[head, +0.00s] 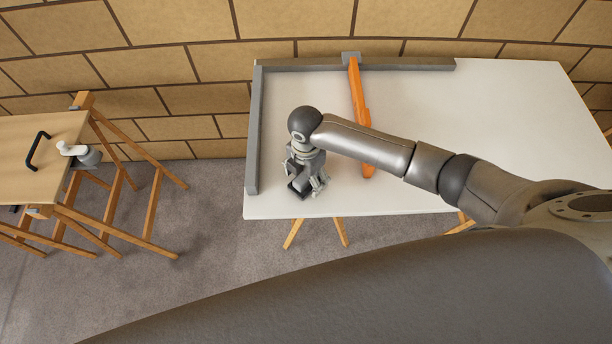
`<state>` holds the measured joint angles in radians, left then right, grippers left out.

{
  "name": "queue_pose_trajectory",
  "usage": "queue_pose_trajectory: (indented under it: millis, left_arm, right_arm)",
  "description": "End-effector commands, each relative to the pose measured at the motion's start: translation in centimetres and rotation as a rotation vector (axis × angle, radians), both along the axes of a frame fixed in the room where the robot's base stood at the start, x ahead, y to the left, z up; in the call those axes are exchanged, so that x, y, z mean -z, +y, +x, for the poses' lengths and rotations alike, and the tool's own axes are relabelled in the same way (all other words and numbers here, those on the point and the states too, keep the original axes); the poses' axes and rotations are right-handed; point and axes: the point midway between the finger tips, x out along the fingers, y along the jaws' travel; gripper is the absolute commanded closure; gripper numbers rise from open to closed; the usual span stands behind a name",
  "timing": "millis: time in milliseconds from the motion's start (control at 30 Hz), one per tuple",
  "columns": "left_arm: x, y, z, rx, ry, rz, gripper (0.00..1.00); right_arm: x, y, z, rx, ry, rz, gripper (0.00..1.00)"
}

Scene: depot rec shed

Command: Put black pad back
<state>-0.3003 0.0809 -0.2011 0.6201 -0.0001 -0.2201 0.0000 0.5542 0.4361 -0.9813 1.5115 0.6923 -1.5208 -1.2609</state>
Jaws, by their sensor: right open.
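My right gripper (307,183) points down over the left front part of the white table (510,110), and its jaws are open. A small black piece (298,189), which may be the black pad, shows at the jaws, close to the table top. The gripper partly hides it, so I cannot tell whether it touches the fingers or the table. My left gripper is not in view.
A grey rail (253,140) edges the table's left and back sides. A long orange object (357,95) lies behind my right forearm. A wooden trestle table (50,128) at left holds a black handle (37,150) and a white-and-grey object (82,153). The table's right part is clear.

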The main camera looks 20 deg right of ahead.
Motion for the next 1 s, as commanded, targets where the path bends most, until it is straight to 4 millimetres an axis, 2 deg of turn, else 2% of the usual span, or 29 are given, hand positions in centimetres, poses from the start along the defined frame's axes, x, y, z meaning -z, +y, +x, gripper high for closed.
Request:
queue_pose_trajectory:
  millis: [300,500,700,1000]
  left_arm:
    - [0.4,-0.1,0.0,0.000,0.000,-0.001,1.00]
    - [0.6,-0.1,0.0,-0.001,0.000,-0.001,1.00]
    - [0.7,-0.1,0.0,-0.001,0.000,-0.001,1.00]
    - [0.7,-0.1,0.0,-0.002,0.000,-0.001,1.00]
  right_arm:
    - [-6.6,0.0,0.2,-0.001,-0.006,0.002,0.25]
    - [-9.9,0.0,0.1,-0.001,-0.003,0.002,0.25]
    - [-11.3,0.0,0.0,0.000,-0.001,0.000,0.25]
    - [-11.3,0.0,0.0,0.000,-0.001,0.000,0.25]
